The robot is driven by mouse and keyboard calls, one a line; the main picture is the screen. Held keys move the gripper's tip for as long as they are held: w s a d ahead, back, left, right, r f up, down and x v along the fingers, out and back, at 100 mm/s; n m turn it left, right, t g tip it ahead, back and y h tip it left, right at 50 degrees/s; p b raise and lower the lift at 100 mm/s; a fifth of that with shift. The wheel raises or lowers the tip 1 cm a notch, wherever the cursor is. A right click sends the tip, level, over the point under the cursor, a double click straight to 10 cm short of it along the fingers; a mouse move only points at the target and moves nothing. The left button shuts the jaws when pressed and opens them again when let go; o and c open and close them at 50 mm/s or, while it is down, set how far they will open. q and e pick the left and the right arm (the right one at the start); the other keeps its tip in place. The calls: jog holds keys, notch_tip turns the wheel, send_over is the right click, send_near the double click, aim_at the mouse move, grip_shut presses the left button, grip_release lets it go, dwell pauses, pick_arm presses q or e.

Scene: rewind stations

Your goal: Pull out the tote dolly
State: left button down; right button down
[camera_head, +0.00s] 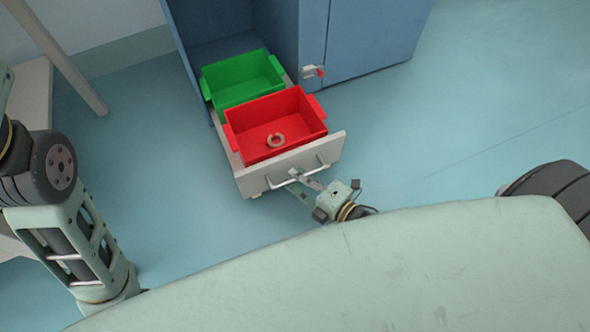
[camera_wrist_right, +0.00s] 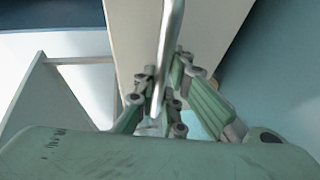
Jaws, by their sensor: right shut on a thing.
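The tote dolly (camera_head: 255,184) is a low, light grey tray on the floor, partly out of the blue cabinet's open bay. It carries a green tote (camera_head: 226,72) at the back and a red tote (camera_head: 294,107) in front. A metal bar handle (camera_head: 275,183) runs across its front panel. My right gripper (camera_head: 297,177) is shut on the handle near its middle. In the right wrist view the bar (camera_wrist_right: 169,50) passes between the fingers of the gripper (camera_wrist_right: 165,100). My left arm shows at the left edge; its gripper is not in view.
The blue cabinet (camera_head: 375,35) stands behind, with a small red-marked latch (camera_head: 314,71) beside the bay. A table leg (camera_head: 62,58) stands at upper left. The floor (camera_head: 440,130) on the right is clear.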

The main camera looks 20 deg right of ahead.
dwell(0.3)
jog(key=c, duration=1.8)
grip_release()
jog(key=shift+s, duration=0.15)
jog(key=v, duration=1.1)
jog(key=shift+s+d+r, duration=0.15)
jog(key=shift+s+r, duration=0.05)
jog(key=shift+s, duration=0.15)
